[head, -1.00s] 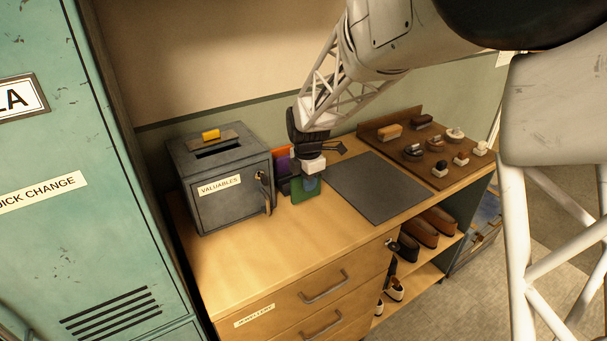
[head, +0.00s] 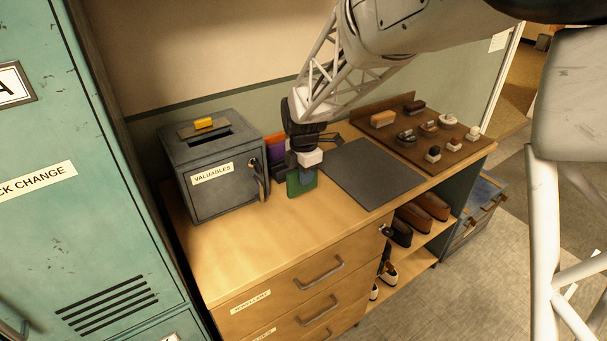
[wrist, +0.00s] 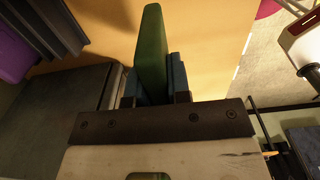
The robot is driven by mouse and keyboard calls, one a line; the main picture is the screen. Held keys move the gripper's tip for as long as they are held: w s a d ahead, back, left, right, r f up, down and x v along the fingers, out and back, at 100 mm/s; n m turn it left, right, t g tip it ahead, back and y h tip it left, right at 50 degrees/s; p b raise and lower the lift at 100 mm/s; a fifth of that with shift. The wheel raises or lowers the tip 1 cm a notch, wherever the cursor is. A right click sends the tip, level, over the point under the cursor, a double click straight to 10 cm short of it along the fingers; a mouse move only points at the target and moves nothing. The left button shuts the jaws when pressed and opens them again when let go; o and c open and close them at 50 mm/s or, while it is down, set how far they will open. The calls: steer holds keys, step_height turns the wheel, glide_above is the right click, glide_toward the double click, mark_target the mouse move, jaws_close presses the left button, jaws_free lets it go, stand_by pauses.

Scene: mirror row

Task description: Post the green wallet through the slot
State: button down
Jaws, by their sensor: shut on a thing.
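The green wallet (head: 301,187) hangs from my gripper (head: 307,172), low over the wooden counter just right of the grey valuables box (head: 222,180). In the wrist view the wallet (wrist: 151,52) stands edge-on between the fingers of my gripper (wrist: 154,85), which is shut on it. I cannot tell whether its lower edge touches the counter. The slot (head: 211,142) is a dark opening in the top of the box, left of and above the wallet. A yellow block (head: 204,123) sits behind the slot.
Orange and purple upright items (head: 274,147) stand behind my gripper, right of the box. A dark mat (head: 370,172) lies to the right, with a brown board of brushes (head: 425,140) beyond it. A key-like handle (head: 257,180) sticks out near the box's front corner. The counter's front (head: 235,255) is clear.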

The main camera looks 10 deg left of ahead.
steer(key=shift+r, duration=0.1)
steer(key=w+a+r+n, duration=0.15)
steer(key=a+r, duration=0.25)
steer(key=r, duration=0.4)
steer(key=w+a+r, duration=0.3)
steer(key=a+r, duration=0.1)
steer(key=r, duration=0.4)
steer(key=s+a+r, duration=0.1)
steer(key=s+a, duration=0.1)
steer(key=a, duration=0.6)
steer(key=s+a+r+m, duration=0.1)
steer(key=s+a, duration=0.1)
steer(key=a, duration=0.7)
steer(key=shift+a+r, duration=0.15)
steer(key=shift+a, duration=0.05)
steer(key=shift+f+m, duration=0.2)
steer(key=shift+m, duration=0.05)
steer(key=shift+f, duration=2.85)
